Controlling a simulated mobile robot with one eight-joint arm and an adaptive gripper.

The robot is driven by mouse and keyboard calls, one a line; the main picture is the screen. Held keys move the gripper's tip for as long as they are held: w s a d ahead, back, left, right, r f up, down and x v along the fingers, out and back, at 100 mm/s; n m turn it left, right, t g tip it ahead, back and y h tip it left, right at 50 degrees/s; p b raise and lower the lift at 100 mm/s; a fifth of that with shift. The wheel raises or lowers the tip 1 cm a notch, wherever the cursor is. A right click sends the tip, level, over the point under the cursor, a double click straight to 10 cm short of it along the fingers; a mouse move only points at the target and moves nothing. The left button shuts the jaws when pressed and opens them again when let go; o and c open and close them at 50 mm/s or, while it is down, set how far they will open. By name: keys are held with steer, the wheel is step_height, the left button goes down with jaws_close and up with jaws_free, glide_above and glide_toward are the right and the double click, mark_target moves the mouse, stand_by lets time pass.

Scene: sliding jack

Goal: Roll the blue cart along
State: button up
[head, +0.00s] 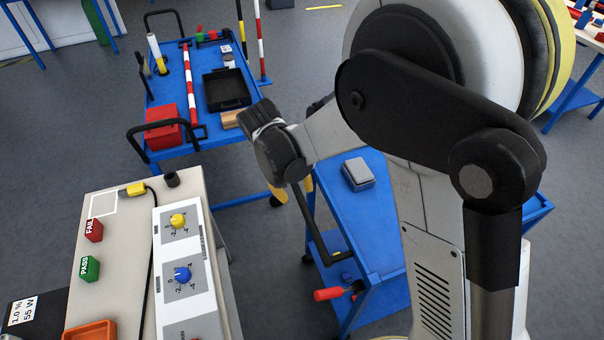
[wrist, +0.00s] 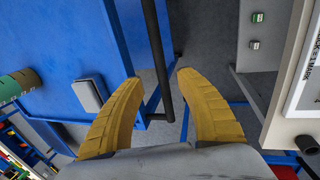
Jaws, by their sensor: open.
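The near blue cart (head: 365,225) stands at the centre of the head view, partly hidden behind my arm. A grey box (head: 358,174) lies on its top. Its black handle (head: 308,222) sticks out at the cart's left end. In the wrist view the blue cart (wrist: 75,40) fills the left, with the grey box (wrist: 88,96) on it and the black handle (wrist: 157,50) running down the middle. My gripper (wrist: 158,76) has yellow fingers, open, one on each side of the bar in the picture. I cannot tell whether they touch it.
A second blue cart (head: 220,137) with a red box (head: 163,127) and black tray (head: 226,90) stands behind left. A beige bench (head: 112,240) with a dial panel (head: 186,270) is at the lower left. Grey floor (head: 262,240) lies between bench and near cart.

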mark_target(305, 210)
steer(key=b+x, duration=0.2)
steer(key=x, duration=0.3)
steer(key=b+x, duration=0.2)
steer(key=x, duration=0.3)
steer(key=shift+s+d+f, duration=0.2)
steer(key=shift+f, duration=0.1)
jaws_close()
